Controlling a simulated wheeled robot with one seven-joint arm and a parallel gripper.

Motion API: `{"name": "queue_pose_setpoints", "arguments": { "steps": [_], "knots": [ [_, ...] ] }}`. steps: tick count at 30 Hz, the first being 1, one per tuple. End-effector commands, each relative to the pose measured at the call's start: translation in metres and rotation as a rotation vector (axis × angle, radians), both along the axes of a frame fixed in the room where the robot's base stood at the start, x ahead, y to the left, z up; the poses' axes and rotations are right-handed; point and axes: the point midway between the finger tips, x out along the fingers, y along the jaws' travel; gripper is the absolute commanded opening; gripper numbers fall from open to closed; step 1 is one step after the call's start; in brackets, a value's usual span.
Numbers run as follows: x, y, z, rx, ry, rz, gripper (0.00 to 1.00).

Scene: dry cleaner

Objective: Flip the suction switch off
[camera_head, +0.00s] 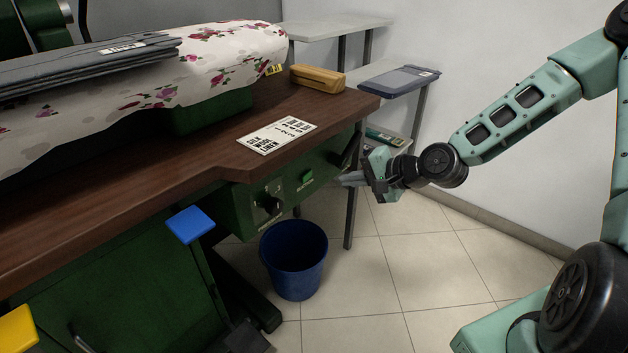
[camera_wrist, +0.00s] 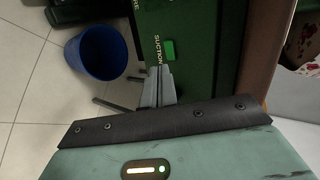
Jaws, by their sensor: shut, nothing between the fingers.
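The suction switch (camera_head: 307,176) is a small bright green rocker on the dark green front panel (camera_head: 240,205), under the edge of the brown board. In the wrist view the switch (camera_wrist: 169,50) sits beside a white "SUCTION" label (camera_wrist: 157,50). I cannot tell which way the rocker is tipped. My gripper (camera_head: 345,180) is shut and empty, to the right of the switch in the head view. In the wrist view my gripper's fingertips (camera_wrist: 158,68) point toward the panel just below the switch. A gap seems to remain, but contact is hard to judge.
A black knob (camera_head: 268,205) is left of the switch. A blue bin (camera_head: 295,262) stands on the tiled floor below. A blue pad (camera_head: 190,225) and a yellow pad (camera_head: 18,329) sit at lower left. A shelf stand (camera_head: 330,28) is behind my gripper. Open floor lies at right.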

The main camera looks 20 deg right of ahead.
Motion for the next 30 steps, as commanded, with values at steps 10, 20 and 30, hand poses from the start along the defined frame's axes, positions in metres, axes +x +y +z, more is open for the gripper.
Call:
{"name": "queue_pose_setpoints", "arguments": {
  "steps": [10, 20, 30],
  "knots": [
    [0.049, 0.041, -0.04, -0.001, 0.0, 0.003, 0.0],
    [0.076, 0.062, -0.036, -0.001, -0.001, 0.001, 0.0],
    [0.078, 0.063, -0.035, -0.001, 0.001, 0.0, 0.0]
  ]
}}
